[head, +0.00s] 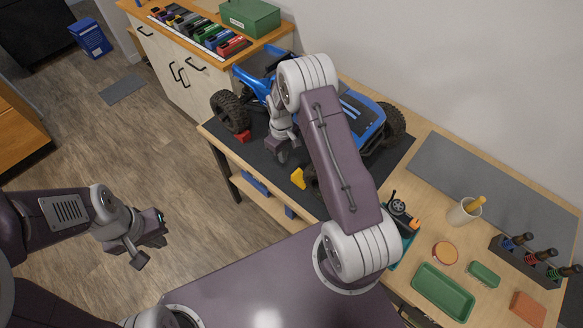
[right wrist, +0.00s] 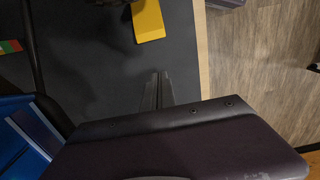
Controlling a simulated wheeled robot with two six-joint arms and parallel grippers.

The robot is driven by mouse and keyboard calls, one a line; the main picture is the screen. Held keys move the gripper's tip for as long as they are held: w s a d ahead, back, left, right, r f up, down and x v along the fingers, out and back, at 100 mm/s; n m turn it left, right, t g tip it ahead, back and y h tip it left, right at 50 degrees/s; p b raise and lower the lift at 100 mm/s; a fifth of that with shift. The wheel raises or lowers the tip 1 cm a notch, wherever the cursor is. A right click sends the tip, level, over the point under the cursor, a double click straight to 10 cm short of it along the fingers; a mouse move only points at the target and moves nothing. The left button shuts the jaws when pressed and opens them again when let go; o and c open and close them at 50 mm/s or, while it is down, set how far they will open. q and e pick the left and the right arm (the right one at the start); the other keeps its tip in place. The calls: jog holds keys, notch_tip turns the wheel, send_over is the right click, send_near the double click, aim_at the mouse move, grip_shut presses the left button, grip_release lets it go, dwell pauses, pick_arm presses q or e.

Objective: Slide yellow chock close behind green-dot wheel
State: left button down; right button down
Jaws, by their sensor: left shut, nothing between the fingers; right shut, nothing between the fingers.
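The yellow chock (head: 298,178) lies on the dark mat (head: 262,160) near the workbench's front edge. It also shows at the top of the right wrist view (right wrist: 147,20). The blue crawler (head: 362,118) stands on the mat, partly covered by my right arm. One dark wheel (head: 312,181) shows partly beside the yellow chock; I see no green dot on any wheel. My right gripper (head: 284,153) is shut and empty, over the mat left of the chock and apart from it; its fingertips show in the wrist view (right wrist: 158,88). My left gripper (head: 150,245) is shut and empty over the floor.
A red chock (head: 243,137) sits by the crawler's left wheel (head: 230,111). On the bench at right are a cup (head: 465,211), a green tray (head: 443,291) and a screwdriver rack (head: 535,262). The mat's front strip left of the yellow chock is mostly clear.

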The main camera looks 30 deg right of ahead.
notch_tip(320, 180, down, 4)
jog(key=shift+r, duration=0.1)
jog(key=s+p, duration=0.1)
jog(key=s+d, duration=0.1)
jog(key=s, duration=0.1)
jog(key=shift+d+p, duration=0.1)
jog(key=shift+p, duration=0.25)
jog(key=shift+s+d+f, duration=0.15)
jog(key=shift+s+f, duration=0.05)
jog(key=shift+s, duration=0.2)
jog(key=shift+w, duration=0.1)
